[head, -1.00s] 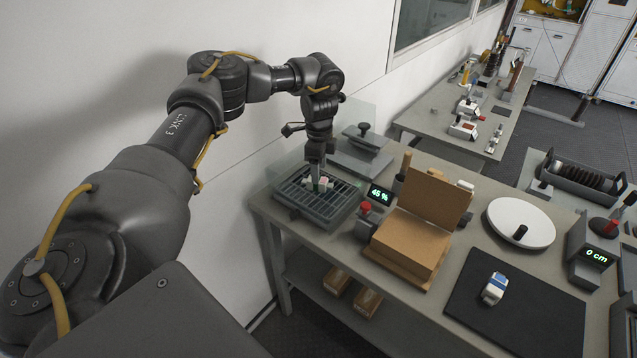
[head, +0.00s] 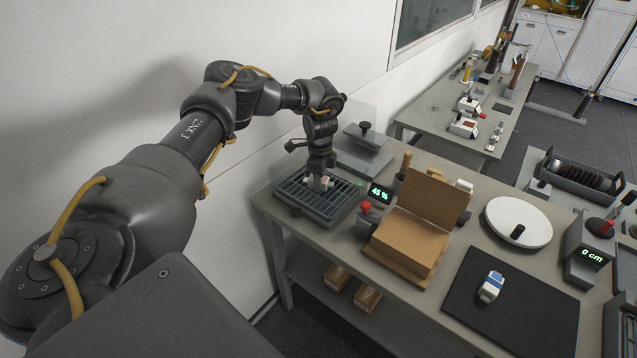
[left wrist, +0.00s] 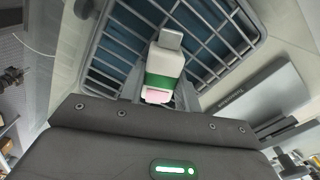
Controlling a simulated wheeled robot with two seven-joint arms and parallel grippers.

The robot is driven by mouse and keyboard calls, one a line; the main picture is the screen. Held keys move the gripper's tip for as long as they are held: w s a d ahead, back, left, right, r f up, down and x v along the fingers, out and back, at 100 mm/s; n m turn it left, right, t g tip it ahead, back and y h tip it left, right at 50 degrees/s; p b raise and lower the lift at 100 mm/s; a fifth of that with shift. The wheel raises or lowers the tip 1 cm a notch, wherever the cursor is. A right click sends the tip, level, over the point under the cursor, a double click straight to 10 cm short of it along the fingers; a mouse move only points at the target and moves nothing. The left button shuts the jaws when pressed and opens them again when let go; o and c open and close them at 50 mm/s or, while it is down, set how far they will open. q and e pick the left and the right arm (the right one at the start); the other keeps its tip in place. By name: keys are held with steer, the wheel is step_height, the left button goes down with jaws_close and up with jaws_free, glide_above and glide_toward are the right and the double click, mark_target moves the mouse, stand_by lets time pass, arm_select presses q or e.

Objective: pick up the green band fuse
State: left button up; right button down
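The green band fuse (left wrist: 165,72) is white with a green band, a grey metal end and a pink part. It stands on the slatted grey rack (head: 294,202) at the left end of the table. In the head view the fuse (head: 324,181) is mostly hidden by the gripper. My left gripper (head: 318,183) points down at the rack, with its fingers on either side of the fuse. In the left wrist view the left gripper (left wrist: 161,96) looks open around the fuse, with small gaps beside it. My right gripper is not in view.
A display reading 45 % (head: 380,194) and a red button (head: 366,206) stand right of the rack. A clear panel rises behind the rack. A blue-and-white fuse (head: 491,286) lies on a black mat (head: 530,318).

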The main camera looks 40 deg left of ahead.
arm_select(q)
steer(key=c, duration=0.4)
steer(key=shift+r, duration=0.1)
